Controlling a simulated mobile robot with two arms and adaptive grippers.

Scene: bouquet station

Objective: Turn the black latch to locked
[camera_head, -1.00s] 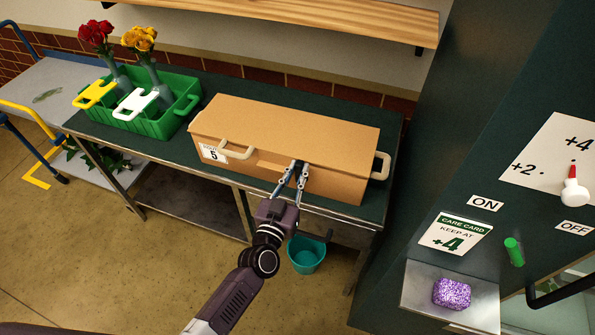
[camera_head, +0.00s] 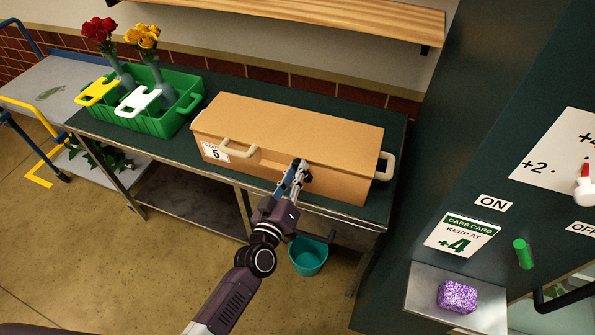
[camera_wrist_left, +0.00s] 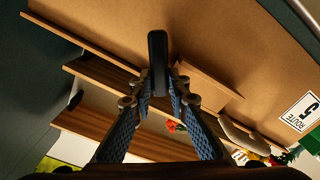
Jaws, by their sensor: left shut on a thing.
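The tan box (camera_head: 290,135) lies on the dark green table top, with a pale handle on its front and another at its right end. My left gripper (camera_head: 298,172) is at the right part of the box's front. In the left wrist view, its two blue-padded fingers (camera_wrist_left: 160,100) are closed on the black latch (camera_wrist_left: 158,55), a dark rounded bar. It stands upright in that view, slanted against the box's edges. In the head view my gripper mostly hides the latch. My right gripper is not in view.
A green crate (camera_head: 152,122) with red and yellow flowers stands left of the box. A teal bucket (camera_head: 308,262) is below the table's front. A dark cabinet (camera_head: 455,150) with signs stands to the right, with a purple block (camera_head: 457,296) on its shelf.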

